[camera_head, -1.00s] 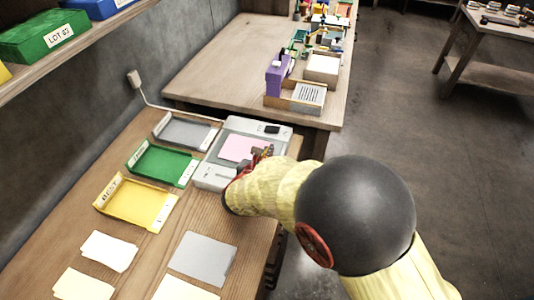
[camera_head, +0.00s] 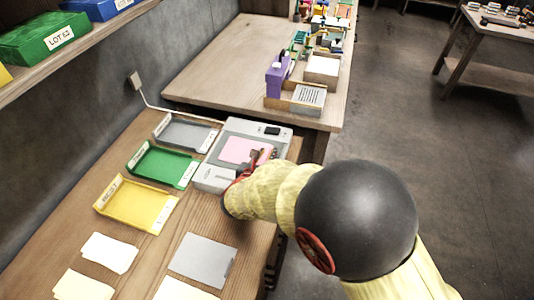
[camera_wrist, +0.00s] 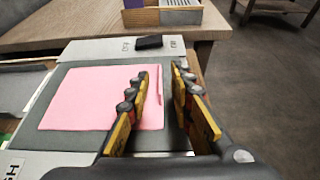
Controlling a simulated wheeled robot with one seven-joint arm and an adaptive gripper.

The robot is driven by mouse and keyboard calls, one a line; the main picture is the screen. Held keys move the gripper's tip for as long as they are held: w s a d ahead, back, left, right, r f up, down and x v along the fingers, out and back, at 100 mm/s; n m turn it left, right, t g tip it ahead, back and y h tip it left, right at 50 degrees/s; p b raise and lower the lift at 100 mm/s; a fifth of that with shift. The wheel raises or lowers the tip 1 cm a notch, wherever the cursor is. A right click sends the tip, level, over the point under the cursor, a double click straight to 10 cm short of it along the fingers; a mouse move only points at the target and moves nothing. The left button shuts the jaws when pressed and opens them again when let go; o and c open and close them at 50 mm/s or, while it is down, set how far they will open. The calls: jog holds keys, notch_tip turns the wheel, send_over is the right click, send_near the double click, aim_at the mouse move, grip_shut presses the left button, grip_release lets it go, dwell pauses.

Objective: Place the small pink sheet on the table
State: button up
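The small pink sheet (camera_head: 240,150) lies flat on the grey top of a light grey device (camera_head: 262,130) on the near table. It also shows in the wrist view (camera_wrist: 85,98), left of and partly behind my left finger. My gripper (camera_wrist: 163,90) is open, with two yellow and black fingers apart. The left finger is over the sheet's right edge, and the right finger is beyond that edge. In the head view my gripper (camera_head: 258,158) is at the sheet's right side, partly hidden by my arm. I cannot tell whether a finger touches the sheet.
Grey (camera_head: 183,132), green (camera_head: 163,163) and yellow (camera_head: 136,205) trays stand left of the device. A grey sheet (camera_head: 203,258) and several pale sheets lie on the near table (camera_head: 155,255). A black block (camera_wrist: 149,42) sits on the device's far edge. A wooden box (camera_head: 295,98) stands behind.

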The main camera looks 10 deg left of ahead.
jog(key=p+v, duration=0.3)
jog(key=v, duration=0.8)
jog(key=shift+s, duration=0.2)
jog(key=s+d+r+m+g+h, duration=0.1)
jog(key=d+r+m+g+h, duration=0.2)
jog(key=d+m, duration=0.65)
jog(key=s+d+r+m+g+h, duration=0.1)
jog(key=d+r+m+g+h, duration=0.3)
jog(key=d, duration=1)
jog(key=s+d+r+m+g+y, duration=0.2)
jog(key=s+d+r+m+y, duration=0.25)
jog(key=s+d+m, duration=0.45)
jog(key=s+a+r+m+t+y, duration=0.1)
jog(key=s+r+m+y, duration=0.3)
jog(key=s+m, duration=0.4)
jog(key=a+r+m, duration=0.1)
jog(key=m, duration=0.3)
jog(key=shift+a, duration=0.15)
